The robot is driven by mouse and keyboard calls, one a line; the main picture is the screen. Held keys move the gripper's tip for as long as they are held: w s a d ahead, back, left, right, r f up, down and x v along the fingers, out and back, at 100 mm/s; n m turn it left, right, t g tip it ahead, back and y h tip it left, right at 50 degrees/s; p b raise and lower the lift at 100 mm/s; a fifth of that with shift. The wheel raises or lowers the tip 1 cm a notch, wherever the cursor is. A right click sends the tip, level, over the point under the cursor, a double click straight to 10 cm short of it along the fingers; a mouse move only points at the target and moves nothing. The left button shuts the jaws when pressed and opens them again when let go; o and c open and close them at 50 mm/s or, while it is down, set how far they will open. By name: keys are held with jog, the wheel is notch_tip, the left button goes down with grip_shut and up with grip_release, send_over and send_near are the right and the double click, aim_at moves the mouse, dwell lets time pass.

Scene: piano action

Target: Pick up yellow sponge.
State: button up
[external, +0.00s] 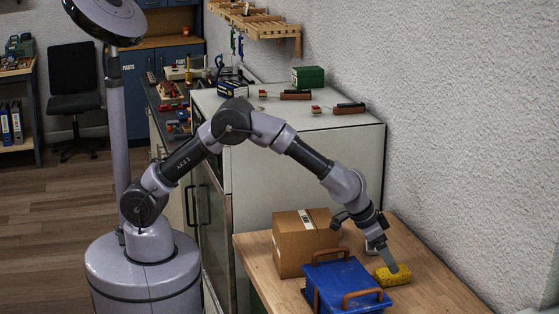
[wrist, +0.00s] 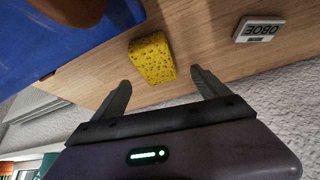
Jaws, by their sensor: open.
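The yellow sponge (external: 393,275) lies on the wooden table, just right of the blue box, in the external view. In the wrist view the sponge (wrist: 152,59) is a porous yellow block lying ahead of my open gripper (wrist: 160,90), roughly between the lines of the two fingers. The fingers are apart and nothing is between their tips. I cannot tell the exact height of the fingertips above the table.
A blue box (external: 345,281) with brown handles stands close left of the sponge, and a cardboard box (external: 300,245) stands behind it. A white label block reading OBOE (wrist: 260,27) lies on the table. The white wall (external: 470,140) borders the table on the right.

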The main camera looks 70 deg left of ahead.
aim_at(392, 276)
jog(key=b+x, duration=0.1)
jog(key=x, duration=0.1)
jog(key=b+x, duration=0.1)
jog(key=x, duration=0.2)
jog(key=shift+s+d+f, duration=0.15)
jog(key=shift+s+f, duration=0.15)
jog(key=shift+f, duration=0.05)
jog(key=shift+w+f, duration=0.15)
jog(key=shift+f, duration=0.05)
jog(key=shift+r, duration=0.15)
jog(key=shift+c, duration=0.6)
jog(key=c, duration=1.3)
